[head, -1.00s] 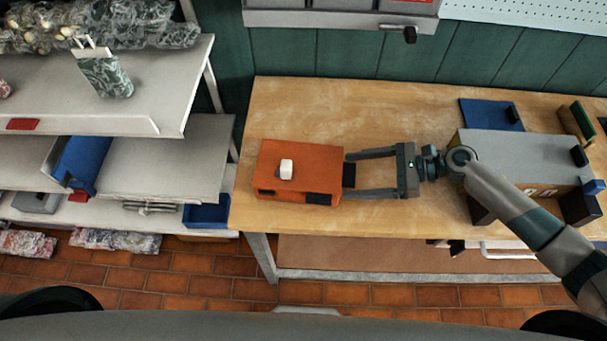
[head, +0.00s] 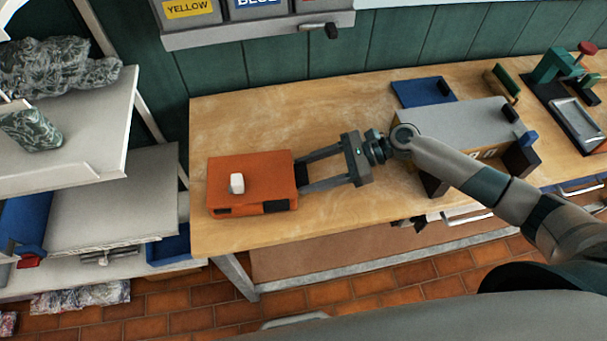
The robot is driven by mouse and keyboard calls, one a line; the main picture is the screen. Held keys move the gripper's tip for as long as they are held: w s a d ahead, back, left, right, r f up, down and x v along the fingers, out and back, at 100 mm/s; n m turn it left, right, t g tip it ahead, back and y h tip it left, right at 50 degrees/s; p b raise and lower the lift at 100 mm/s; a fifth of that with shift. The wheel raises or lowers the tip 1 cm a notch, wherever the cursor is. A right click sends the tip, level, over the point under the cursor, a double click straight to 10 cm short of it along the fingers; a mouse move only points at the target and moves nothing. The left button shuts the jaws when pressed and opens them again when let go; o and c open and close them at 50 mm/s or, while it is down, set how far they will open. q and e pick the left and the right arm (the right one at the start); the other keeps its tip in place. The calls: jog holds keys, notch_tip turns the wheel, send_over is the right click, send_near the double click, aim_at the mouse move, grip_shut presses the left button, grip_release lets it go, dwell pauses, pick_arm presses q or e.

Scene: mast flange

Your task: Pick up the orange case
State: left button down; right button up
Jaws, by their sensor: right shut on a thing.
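My left gripper is not in view.
A grey-topped box (head: 465,118) stands under my right forearm, with a blue tray (head: 422,91) behind it. Labelled bins (head: 258,12) hang above the bench. Shelves (head: 150,195) stand left of the bench across a narrow gap. The bench (head: 330,118) behind the case is clear.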

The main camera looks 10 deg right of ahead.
jog(key=shift+r, duration=0.75)
jog(key=shift+r+b, duration=0.55)
jog(key=shift+r, duration=0.35)
jog(key=s+d+r+b, duration=0.3)
jog(key=s+d+r, duration=0.4)
jog(key=s+d, duration=0.1)
jog(key=shift+d, duration=0.25)
jog(key=shift+w+a+f, duration=0.1)
jog(key=shift+w+a+f, duration=1.3)
jog(key=shift+a+f, duration=0.1)
jog(key=shift+f, duration=0.3)
jog(key=shift+w+a+f, duration=1.35)
jog(key=shift+a+f, duration=0.05)
jog(key=shift+f, duration=0.35)
jog(key=shift+w+a+f, duration=1.3)
jog(key=shift+a+f, duration=0.1)
jog(key=shift+f, duration=0.5)
